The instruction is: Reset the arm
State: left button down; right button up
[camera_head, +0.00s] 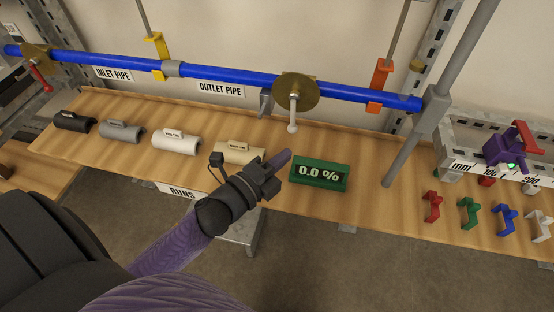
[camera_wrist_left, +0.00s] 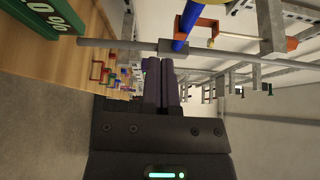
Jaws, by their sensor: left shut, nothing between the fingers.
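My left arm comes in from the lower left in the head view. My left gripper (camera_head: 284,158) is shut and empty, with purple fingers pointing up and to the right. It shows above the bench front, between a cream half-pipe piece (camera_head: 240,152) and the green 0.0 % display (camera_head: 319,172). I cannot tell its exact height over the bench. In the left wrist view the two purple fingers (camera_wrist_left: 166,78) lie together with nothing between them. My right gripper is not in view.
A blue pipe (camera_head: 225,77) with valves runs above the wooden bench (camera_head: 345,208). Black, grey and white half-pipe pieces stand at the left. A grey post (camera_head: 405,160) rises on the right. Beyond it are a ruler and several coloured clips (camera_head: 470,212).

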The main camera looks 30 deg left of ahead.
pick_arm(q)
jog(key=s+a+f+n+g+y, duration=0.15)
jog(key=s+f+n+g, duration=0.35)
jog(key=f, duration=0.7)
jog(key=s+a+f+n+g+y, duration=0.1)
jog(key=s+f+n+g+y, duration=0.2)
jog(key=s+f+n, duration=0.65)
jog(key=s+d+f+n+g, duration=0.1)
jog(key=s+f+g, duration=0.3)
jog(key=s, duration=0.6)
jog(key=s+d+f+n+g, duration=0.1)
jog(key=s+f+n+g, duration=0.2)
jog(key=s+f, duration=0.6)
jog(key=shift+s+d+f+g, duration=0.2)
jog(key=shift+s+f+g, duration=0.15)
jog(key=shift+g, duration=0.45)
